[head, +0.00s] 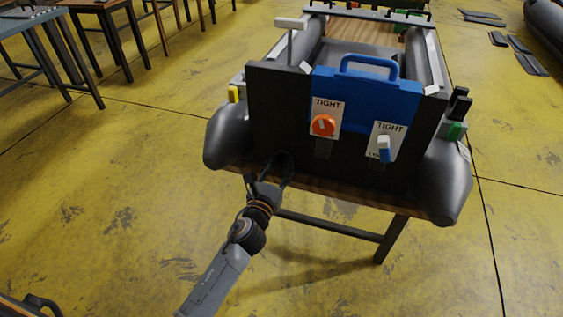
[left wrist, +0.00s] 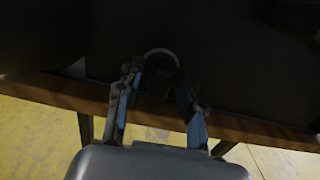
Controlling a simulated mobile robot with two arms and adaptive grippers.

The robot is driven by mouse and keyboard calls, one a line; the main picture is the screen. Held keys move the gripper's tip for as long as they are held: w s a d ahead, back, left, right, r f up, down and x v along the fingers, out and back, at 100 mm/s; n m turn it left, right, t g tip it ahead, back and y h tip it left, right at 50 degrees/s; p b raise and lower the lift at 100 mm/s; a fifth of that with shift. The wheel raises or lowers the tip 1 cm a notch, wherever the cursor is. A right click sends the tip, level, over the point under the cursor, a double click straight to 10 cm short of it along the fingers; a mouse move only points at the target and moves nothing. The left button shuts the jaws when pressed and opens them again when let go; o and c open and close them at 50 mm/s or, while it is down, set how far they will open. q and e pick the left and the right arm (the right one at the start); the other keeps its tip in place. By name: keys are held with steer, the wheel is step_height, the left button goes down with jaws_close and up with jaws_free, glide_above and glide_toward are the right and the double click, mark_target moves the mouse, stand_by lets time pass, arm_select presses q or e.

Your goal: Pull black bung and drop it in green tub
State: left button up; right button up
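The black bung (left wrist: 160,62) shows in the left wrist view as a dark ring-like loop low on the boat's black transom (head: 285,120). My left gripper (head: 275,168) is at the transom's lower edge, left of centre in the head view. In the left wrist view its two fingers (left wrist: 158,105) stand apart on either side of the bung. The picture is dark there, and I cannot tell whether the fingers touch it. I cannot make out a green tub for certain; only small green pieces show. My right gripper is not in view.
The grey inflatable boat (head: 445,180) rests on a wooden stand (head: 335,228). A green part (head: 455,131) is at right.

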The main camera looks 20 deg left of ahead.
mark_target(278, 169)
arm_select(q)
jaws_close()
steer(key=shift+s, duration=0.15)
steer(key=shift+s+a, duration=0.1)
steer(key=shift+s, duration=2.75)
